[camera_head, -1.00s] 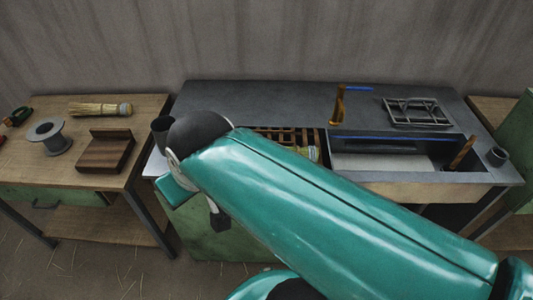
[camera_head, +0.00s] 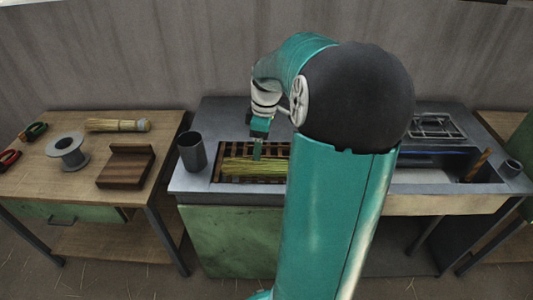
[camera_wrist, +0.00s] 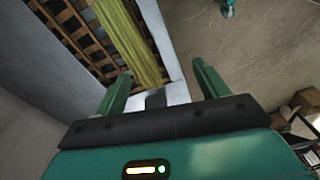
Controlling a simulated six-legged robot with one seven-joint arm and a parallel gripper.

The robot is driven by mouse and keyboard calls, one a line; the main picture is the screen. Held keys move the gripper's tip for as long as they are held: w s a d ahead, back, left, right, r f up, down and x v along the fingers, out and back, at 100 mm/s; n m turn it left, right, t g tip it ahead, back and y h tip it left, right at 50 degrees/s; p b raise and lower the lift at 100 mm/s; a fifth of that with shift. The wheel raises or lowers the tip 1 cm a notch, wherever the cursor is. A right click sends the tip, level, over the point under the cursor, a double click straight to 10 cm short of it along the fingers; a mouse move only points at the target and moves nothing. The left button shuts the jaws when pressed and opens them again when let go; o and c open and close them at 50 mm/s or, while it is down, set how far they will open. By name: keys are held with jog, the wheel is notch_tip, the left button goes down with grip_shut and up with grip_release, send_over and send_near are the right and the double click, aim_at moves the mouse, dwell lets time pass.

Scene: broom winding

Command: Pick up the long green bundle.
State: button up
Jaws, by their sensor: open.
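The long green bundle (camera_head: 252,167) of yellow-green stalks lies on a slatted wooden rack (camera_head: 225,178) set into the grey workbench. My arm hides its right end in the head view. In the wrist view the bundle (camera_wrist: 130,42) runs from the top toward the middle, over the slats (camera_wrist: 75,32). My gripper (camera_head: 257,152) is above the bundle in the head view, pointing down. In the wrist view my gripper (camera_wrist: 160,85) has its two fingers apart with nothing between them. The bundle lies beyond the fingertips, toward the upper left.
A dark cup (camera_head: 191,151) stands on the bench left of the rack. The left table holds a tied bundle (camera_head: 117,125), a grey spool (camera_head: 68,152), a wooden block (camera_head: 126,166) and red and green-handled tools (camera_head: 33,131). A wire rack (camera_head: 436,127) lies at the right.

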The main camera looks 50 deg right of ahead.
jog(key=y, duration=0.1)
send_over(283, 168)
notch_tip(283, 168, down, 2)
jog(key=f, duration=0.1)
jog(key=s+d+f+n+t+y, duration=0.1)
jog(key=s+d+f+n+t, duration=0.15)
jog(key=s+d, duration=0.4)
jog(key=shift+m, duration=0.35)
jog(key=x, duration=0.6)
jog(key=w+x, duration=0.1)
jog(key=x, duration=0.5)
jog(key=shift+w+r, duration=0.1)
jog(key=shift+w, duration=0.15)
jog(key=c, duration=1.1)
